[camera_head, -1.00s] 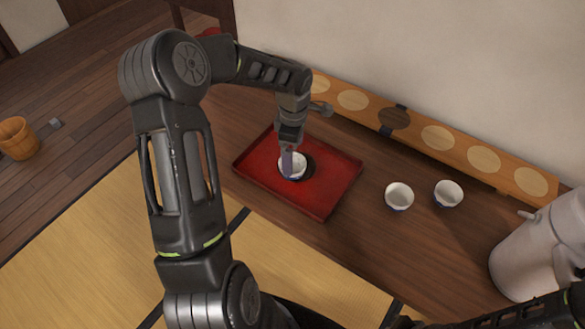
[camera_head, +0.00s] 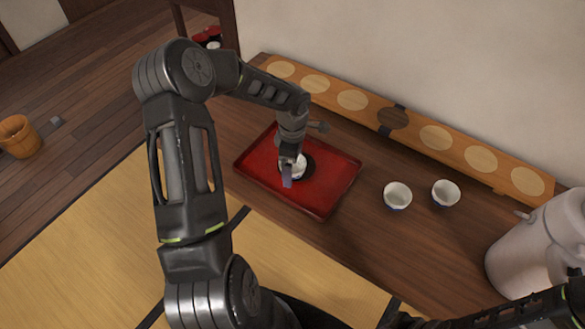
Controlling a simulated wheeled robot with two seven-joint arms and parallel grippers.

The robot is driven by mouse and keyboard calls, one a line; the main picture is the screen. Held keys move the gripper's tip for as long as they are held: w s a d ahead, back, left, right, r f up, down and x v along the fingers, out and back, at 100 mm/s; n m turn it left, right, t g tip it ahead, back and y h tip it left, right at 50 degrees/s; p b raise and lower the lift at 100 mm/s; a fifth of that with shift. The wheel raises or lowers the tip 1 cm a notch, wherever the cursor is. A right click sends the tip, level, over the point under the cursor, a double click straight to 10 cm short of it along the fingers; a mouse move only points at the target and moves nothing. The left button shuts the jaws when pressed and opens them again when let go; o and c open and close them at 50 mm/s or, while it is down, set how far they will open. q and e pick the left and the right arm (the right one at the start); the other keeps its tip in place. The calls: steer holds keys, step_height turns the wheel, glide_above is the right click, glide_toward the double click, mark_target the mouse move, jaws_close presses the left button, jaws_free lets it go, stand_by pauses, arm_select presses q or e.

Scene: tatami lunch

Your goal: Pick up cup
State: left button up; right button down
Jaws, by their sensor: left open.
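A small white cup (camera_head: 300,169) stands on the red tray (camera_head: 325,201), partly hidden by my left gripper (camera_head: 288,177). My left gripper is open, pointing down right at the cup's near side; I cannot tell whether the cup lies between its fingers. A dark round patch, perhaps a saucer or shadow, shows beside the cup. Two more white cups, one (camera_head: 397,195) nearer and one (camera_head: 445,193) further right, stand on the wooden table to the right of the tray. My right arm shows at the lower right, but its gripper is not in view.
A long wooden board (camera_head: 437,138) with pale discs and a dark one lies along the wall. A large pale pot (camera_head: 535,250) stands at the right. A wooden bucket (camera_head: 17,136) is on the floor at far left. Bare table (camera_head: 365,240) lies in front of the cups.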

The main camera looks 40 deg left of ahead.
arm_select(q)
steer(key=shift+c, duration=0.4)
steer(key=c, duration=1.7)
steer(key=shift+r, duration=0.2)
steer(key=shift+r+b, duration=0.75)
steer(key=shift+r, duration=2.25)
steer(key=shift+r+b, duration=0.3)
steer(key=shift+r, duration=1.55)
